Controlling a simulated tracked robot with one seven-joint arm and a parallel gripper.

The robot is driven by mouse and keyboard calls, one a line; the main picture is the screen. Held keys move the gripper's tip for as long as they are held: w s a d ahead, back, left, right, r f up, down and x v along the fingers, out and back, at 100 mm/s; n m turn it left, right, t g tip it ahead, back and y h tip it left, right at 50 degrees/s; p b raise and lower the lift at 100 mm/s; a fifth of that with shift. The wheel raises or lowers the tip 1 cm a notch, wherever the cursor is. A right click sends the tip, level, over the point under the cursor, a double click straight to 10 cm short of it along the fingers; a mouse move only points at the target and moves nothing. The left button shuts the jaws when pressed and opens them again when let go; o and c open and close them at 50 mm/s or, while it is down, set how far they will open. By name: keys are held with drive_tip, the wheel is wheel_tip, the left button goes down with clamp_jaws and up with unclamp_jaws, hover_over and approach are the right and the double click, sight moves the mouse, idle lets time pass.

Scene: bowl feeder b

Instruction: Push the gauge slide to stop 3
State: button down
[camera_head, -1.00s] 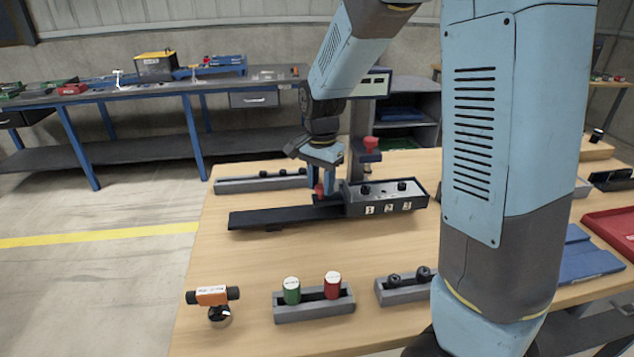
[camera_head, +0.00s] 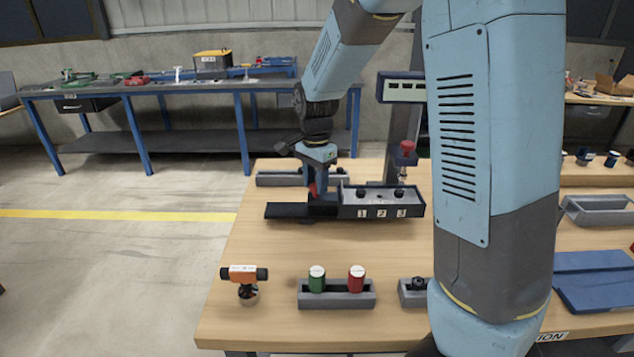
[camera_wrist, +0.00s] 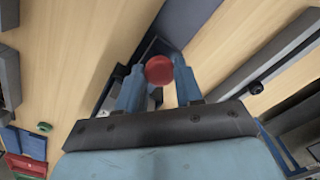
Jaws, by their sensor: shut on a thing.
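A dark rail (camera_head: 285,211) lies on the wooden table in the head view. A grey block (camera_head: 350,211) marked 1, 2 and 3, with two black knobs on top, sits at its right part. A red knob (camera_head: 313,188) stands at the block's left end; whether it is fixed to the block or to a separate slide is hard to see. My gripper (camera_head: 318,187) points down and is shut on this knob. In the wrist view the red knob (camera_wrist: 159,69) sits between the fingertips. The gripper partly hides the knob and the rail.
A post with a red-topped plunger (camera_head: 404,155) stands behind the block. A grey tray (camera_head: 275,180) lies behind the rail. In front are an orange-and-black tool (camera_head: 245,274) and a tray (camera_head: 335,299) with green and red cylinders. The table between is clear.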

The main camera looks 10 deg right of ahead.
drive_tip(key=c, duration=0.7)
unclamp_jaws()
drive_tip(key=shift+c, duration=0.2)
drive_tip(key=shift+r, duration=0.15)
wheel_tip(320, 180, up, 13)
drive_tip(key=shift+r, duration=0.2)
drive_tip(key=shift+d, duration=0.1)
drive_tip(key=s+d+r+n+t, duration=0.1)
drive_tip(key=s+d+n, duration=0.4)
drive_tip(key=s, duration=0.7)
drive_tip(key=s+d+r+n+t, duration=0.2)
drive_tip(key=s+d+n+t, duration=0.2)
drive_tip(key=s+d, duration=0.3)
drive_tip(key=s+n, duration=0.1)
drive_tip(key=s, duration=0.4)
drive_tip(key=shift+s+d+n+t, duration=0.25)
drive_tip(key=shift+d+n+t, duration=0.05)
drive_tip(key=shift+d+n, duration=0.1)
